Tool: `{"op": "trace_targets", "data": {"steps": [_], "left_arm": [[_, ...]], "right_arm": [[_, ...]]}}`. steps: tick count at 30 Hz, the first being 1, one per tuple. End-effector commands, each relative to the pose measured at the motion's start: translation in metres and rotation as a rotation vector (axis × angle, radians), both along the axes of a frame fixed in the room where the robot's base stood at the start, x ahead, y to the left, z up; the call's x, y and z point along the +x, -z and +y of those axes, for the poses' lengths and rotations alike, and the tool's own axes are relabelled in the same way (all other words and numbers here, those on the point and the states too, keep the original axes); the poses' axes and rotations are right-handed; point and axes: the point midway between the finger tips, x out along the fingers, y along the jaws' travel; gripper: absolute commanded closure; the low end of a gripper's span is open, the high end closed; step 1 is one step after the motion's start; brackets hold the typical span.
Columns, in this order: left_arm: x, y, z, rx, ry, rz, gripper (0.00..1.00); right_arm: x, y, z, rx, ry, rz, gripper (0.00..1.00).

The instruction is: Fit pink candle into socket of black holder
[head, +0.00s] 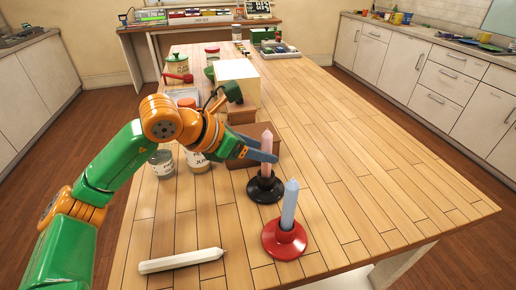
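The pink candle (267,139) stands upright over the black holder (266,192) near the middle of the table, its lower end at the holder's cup. I cannot tell how deep it sits in the socket. My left gripper (263,152) reaches in from the left with one finger in front of the candle and one behind, and looks shut on it at mid-height. A blue candle (290,205) stands upright in a red holder (285,240), just in front and to the right. A white candle (181,261) lies on the table at the front left. My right gripper is not in view.
Jars (162,163), a brown block (240,181) and a pale box (237,82) stand behind and left of the holder, close to my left arm. The table's right side (390,175) is clear.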

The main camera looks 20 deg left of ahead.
Motion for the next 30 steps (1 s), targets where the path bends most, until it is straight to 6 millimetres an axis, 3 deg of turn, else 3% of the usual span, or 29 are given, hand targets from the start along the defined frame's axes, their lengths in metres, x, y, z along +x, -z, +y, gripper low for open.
{"op": "trace_targets", "data": {"steps": [8, 19, 30], "left_arm": [[-0.001, -0.001, 0.001, 0.000, 0.000, 0.000, 0.39], [-0.029, -0.030, 0.021, 0.002, -0.002, -0.002, 0.39], [-0.034, -0.034, 0.025, 0.000, -0.002, -0.002, 0.39]], "right_arm": [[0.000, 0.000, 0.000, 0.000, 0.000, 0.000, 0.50], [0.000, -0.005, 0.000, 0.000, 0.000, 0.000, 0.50], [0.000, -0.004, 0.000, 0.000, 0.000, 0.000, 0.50]]}}
